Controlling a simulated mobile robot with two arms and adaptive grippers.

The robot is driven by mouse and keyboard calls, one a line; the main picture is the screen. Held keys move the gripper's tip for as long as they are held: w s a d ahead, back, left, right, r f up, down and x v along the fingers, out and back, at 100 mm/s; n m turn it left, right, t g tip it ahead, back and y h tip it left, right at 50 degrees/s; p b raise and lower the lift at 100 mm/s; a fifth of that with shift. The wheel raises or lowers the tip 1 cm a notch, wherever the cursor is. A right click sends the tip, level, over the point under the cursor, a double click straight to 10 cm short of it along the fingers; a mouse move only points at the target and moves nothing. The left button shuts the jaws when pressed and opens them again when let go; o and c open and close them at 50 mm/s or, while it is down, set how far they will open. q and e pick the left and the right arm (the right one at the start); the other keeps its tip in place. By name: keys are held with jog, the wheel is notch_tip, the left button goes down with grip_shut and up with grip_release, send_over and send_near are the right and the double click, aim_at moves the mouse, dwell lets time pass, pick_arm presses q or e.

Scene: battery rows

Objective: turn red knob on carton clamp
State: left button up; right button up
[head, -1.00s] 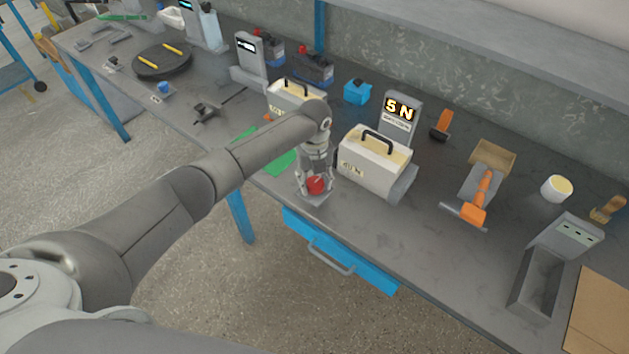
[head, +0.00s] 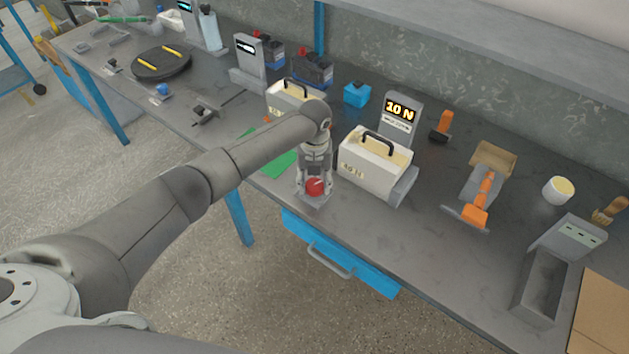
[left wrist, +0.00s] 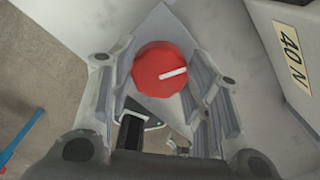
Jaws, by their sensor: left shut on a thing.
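The red knob (head: 315,187) sits on a small grey base at the bench's front edge. In the left wrist view the red knob (left wrist: 160,70) has a white pointer line aimed to the right and slightly up. My left gripper (head: 314,184) comes down from above with its fingers on both sides of the knob, shut on it. The carton (head: 368,165) stands to the right in the clamp, with a black handle and a label that reads 40 N in the left wrist view. The clamp's display (head: 400,110) behind it reads 10 N. My right gripper is not in view.
A second carton (head: 290,97) stands just behind my left forearm. A blue drawer (head: 340,255) with a grey handle hangs under the bench edge. An orange-handled tool (head: 477,205) lies to the right of the carton. A green mat (head: 281,163) lies left of the gripper.

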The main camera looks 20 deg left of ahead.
aim_at(315, 184)
pick_arm(q)
jog(key=shift+w+r, duration=0.1)
jog(key=o, duration=1)
notch_tip(315, 184, up, 12)
jog(key=shift+f, duration=0.1)
dwell(0.6)
